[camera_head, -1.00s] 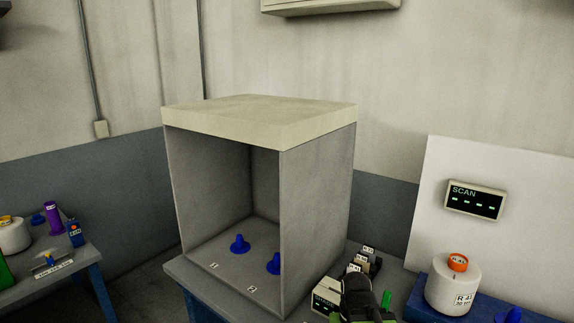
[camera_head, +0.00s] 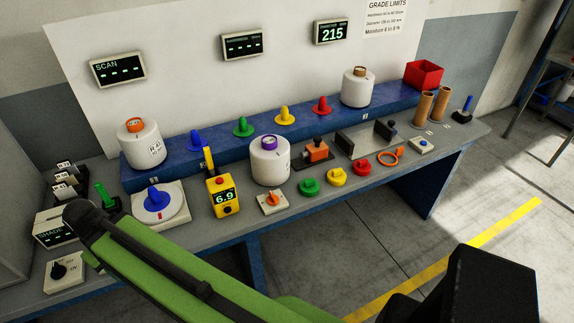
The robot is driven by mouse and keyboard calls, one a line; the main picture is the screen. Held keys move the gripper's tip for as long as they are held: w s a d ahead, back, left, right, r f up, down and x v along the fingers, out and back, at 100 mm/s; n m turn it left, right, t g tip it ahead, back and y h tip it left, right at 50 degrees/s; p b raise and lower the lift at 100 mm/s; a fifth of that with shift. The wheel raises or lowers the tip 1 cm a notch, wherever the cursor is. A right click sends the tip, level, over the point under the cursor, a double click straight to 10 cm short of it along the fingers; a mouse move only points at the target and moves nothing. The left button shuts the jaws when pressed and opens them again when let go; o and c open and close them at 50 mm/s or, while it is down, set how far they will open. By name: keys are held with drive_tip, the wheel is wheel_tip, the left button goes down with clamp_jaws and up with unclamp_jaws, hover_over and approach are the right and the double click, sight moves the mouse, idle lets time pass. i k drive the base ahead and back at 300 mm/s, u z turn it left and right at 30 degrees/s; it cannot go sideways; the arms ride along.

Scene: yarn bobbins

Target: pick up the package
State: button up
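Three white yarn packages stand upright. One with an orange top (camera_head: 144,147) and a paper label is at the left, by the blue raised shelf. One with a purple top (camera_head: 270,165) stands on the grey bench in the middle. One with a brown top (camera_head: 357,91) stands on the raised shelf at the right. The pictures do not show which one is meant. My green and black arm crosses the lower left in front of the bench, apart from the packages as seen. My gripper's fingers are not visible.
Colored cones (camera_head: 243,128) line the blue shelf (camera_head: 330,115). A yellow meter reading 6.9 (camera_head: 223,196), a dial plate (camera_head: 160,206), an orange device (camera_head: 318,152), brown tubes (camera_head: 424,108) and a red bin (camera_head: 424,75) crowd the bench. Floor at the right front (camera_head: 350,235) is clear.

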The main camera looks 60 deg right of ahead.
sight(270, 154)
drive_tip(key=z, duration=3.1)
drive_tip(key=k, duration=0.9)
drive_tip(key=u, duration=0.95)
drive_tip(key=i, duration=1)
